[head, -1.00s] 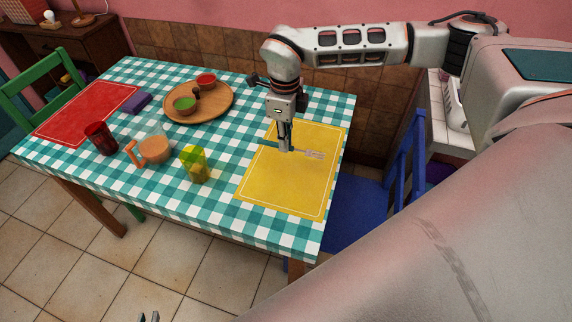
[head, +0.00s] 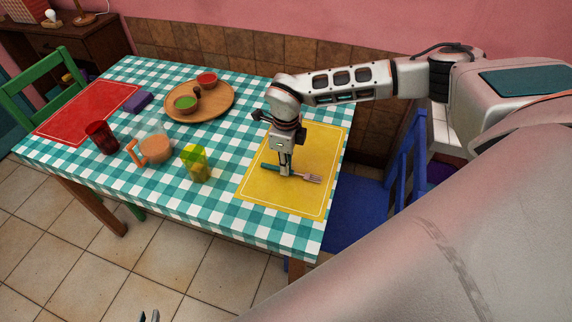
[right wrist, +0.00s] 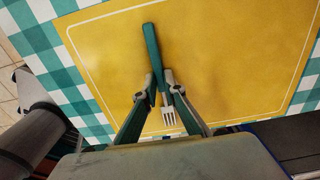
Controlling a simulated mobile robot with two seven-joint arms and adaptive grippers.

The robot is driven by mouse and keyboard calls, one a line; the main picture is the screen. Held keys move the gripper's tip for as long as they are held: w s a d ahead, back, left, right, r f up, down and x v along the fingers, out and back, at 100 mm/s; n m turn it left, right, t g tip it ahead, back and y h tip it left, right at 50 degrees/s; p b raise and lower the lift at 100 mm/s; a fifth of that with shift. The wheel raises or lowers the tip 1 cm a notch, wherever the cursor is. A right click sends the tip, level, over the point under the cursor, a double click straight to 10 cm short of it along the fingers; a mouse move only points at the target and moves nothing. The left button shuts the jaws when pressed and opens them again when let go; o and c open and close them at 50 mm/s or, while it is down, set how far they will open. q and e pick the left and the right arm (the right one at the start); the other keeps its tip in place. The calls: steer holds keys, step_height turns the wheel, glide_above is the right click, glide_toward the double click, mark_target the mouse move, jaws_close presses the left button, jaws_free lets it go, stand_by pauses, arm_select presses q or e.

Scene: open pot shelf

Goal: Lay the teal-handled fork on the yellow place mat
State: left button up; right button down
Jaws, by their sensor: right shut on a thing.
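The teal-handled fork (head: 307,177) is at the yellow place mat (head: 262,200), over its middle. My right gripper (head: 285,174) is shut on the fork near the front of its handle, pointing down. The handle sticks out to the left and the metal tines to the right in the head view. In the right wrist view the fork (right wrist: 152,50) lies between the fingertips (right wrist: 158,86) against the yellow mat (right wrist: 230,60). I cannot tell whether the fork touches the mat. My left gripper (head: 149,316) shows only as tips at the bottom edge.
A wooden tray (head: 222,106) with bowls is behind. A red mat (head: 75,115) lies far left. A blue chair (head: 365,205) stands at the right.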

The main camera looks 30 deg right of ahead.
steer(key=shift+f, duration=0.15)
steer(key=c, duration=2.1)
jaws_free()
step_height(320, 180, up, 12)
steer(key=shift+r, duration=0.2)
